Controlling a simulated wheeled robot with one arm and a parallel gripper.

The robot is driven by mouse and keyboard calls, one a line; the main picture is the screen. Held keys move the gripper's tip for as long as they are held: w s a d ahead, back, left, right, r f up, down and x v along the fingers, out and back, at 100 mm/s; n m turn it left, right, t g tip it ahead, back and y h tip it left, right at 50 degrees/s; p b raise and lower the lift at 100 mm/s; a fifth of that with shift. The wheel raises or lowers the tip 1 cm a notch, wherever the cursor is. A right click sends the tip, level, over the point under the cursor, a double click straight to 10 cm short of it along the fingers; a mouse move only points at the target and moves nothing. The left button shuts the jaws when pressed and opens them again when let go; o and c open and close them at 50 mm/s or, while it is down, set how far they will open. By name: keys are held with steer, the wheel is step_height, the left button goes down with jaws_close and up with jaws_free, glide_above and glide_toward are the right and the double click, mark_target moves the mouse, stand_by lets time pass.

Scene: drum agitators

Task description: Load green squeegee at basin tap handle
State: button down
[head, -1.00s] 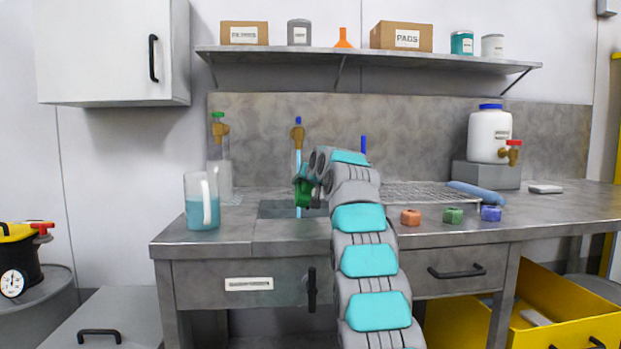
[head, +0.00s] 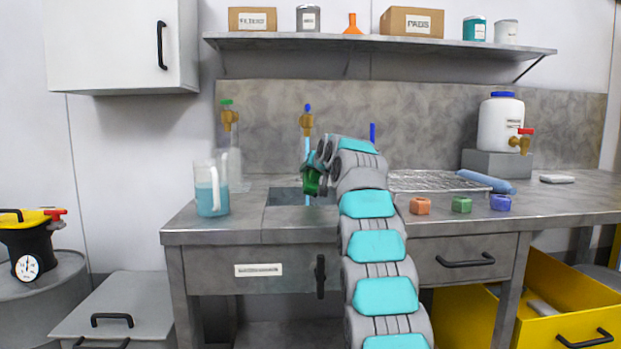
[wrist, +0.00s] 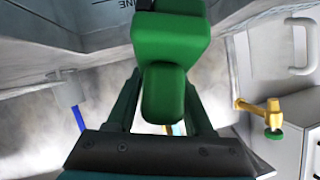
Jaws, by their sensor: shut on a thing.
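My gripper (head: 318,172) is shut on a green thing (head: 312,184), which I take to be the green squeegee; it also shows in the wrist view (wrist: 170,50), as a green block with a rounded green part between the fingers. The rest of it is hidden. It is in front of the brass basin tap with a blue handle (head: 307,118). A pale blue stream (head: 307,160) hangs below that tap over the basin (head: 283,196). I cannot tell whether the green thing touches the stream. Another brass tap with a green handle (head: 229,116) stands to the left.
A jug of blue liquid (head: 212,198) stands left of the basin. On the right are a wire rack (head: 425,181), a blue roll (head: 487,182), orange (head: 420,206), green (head: 461,204) and blue (head: 500,202) blocks, and a white canister (head: 500,124). A shelf (head: 380,42) runs above.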

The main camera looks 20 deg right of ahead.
steer(key=s+d+b, duration=0.3)
steer(key=s+b, duration=0.2)
steer(key=s, duration=0.1)
steer(key=shift+s, duration=0.35)
stand_by(1.4)
steer(key=s+d+r+p, duration=0.1)
steer(key=s+d+r, duration=0.1)
steer(key=s+r, duration=0.2)
steer(key=shift+s, duration=0.3)
stand_by(0.8)
